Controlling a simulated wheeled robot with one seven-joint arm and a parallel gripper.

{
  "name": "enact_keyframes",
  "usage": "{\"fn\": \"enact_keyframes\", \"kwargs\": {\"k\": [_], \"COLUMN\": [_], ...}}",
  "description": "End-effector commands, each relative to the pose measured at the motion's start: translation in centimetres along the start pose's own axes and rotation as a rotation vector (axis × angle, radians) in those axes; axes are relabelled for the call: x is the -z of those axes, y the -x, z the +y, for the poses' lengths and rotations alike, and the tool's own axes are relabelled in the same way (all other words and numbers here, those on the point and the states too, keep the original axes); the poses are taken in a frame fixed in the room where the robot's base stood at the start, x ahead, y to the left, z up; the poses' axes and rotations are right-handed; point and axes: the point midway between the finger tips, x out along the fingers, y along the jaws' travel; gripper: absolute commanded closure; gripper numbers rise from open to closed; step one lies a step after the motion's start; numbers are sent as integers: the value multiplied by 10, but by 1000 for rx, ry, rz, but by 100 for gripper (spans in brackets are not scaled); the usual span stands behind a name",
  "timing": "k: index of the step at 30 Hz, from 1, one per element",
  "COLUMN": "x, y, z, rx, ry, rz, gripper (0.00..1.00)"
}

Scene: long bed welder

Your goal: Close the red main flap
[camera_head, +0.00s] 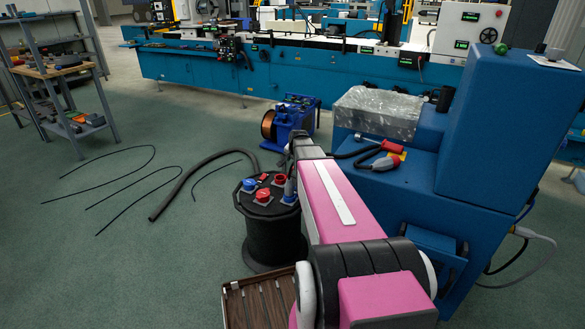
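A black drum-shaped power distributor (272,238) stands on the floor left of my pink arm. Its top carries blue and red sockets. One red socket cover (263,196) is at the front of the top, and another red part (280,180) is behind it. I cannot tell for sure which is the main flap or how far it is open. My gripper (290,178) seems to be at the far end of my arm, close to the drum's right rim. Its fingers are too small and hidden to read, and I see no clear contact with a red part.
A blue machine (400,205) with a red plug (388,147) stands right of my arm. A blue wire-spool unit (291,122) is behind the drum. A brown slatted crate (262,302) is in front. Black hoses (188,183) lie on the green floor at left, otherwise mostly clear.

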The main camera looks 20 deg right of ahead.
Motion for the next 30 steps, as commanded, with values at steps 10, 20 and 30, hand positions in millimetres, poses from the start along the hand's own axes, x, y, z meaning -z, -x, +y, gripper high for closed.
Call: {"fn": "enact_keyframes", "kwargs": {"k": [10, 20, 30], "x": [1, -1, -1], "y": [-57, -69, -69], "z": [-1, 0, 0], "rx": [0, -1, -1], "ry": [2, 3, 3], "rz": [-1, -1, -1], "gripper": [62, 62, 100]}}
